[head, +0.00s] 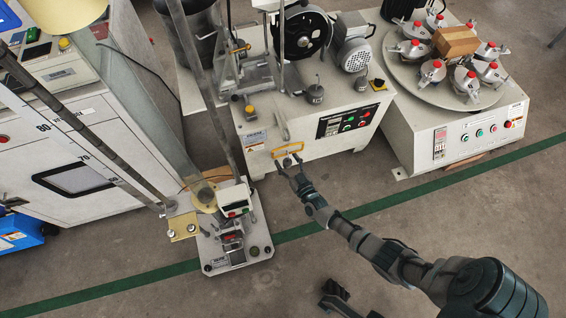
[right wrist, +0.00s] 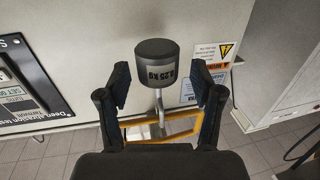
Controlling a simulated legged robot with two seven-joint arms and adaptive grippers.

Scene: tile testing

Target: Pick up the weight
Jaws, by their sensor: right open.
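The weight (right wrist: 157,62) is a dark grey cylinder with a "0.25 KG" label, upside down in the right wrist view. A thin metal rod joins it to the yellow frame (right wrist: 165,131) on the machine front; it hangs below that frame. In the head view the weight is small and partly hidden by my right gripper. My right gripper (head: 290,168) is in front of the machine, just below the yellow frame (head: 288,149). Its fingers (right wrist: 160,95) are open, one either side of the weight, with visible gaps. A dark part at the bottom edge looks like my left gripper (head: 338,298).
The white machine (head: 350,146) has a motor, a belt wheel and another weight (head: 316,93) on top. A turntable machine (head: 455,135) stands to the right. A column tester's base (head: 238,250) is on the floor at left. The floor is clear near my right forearm.

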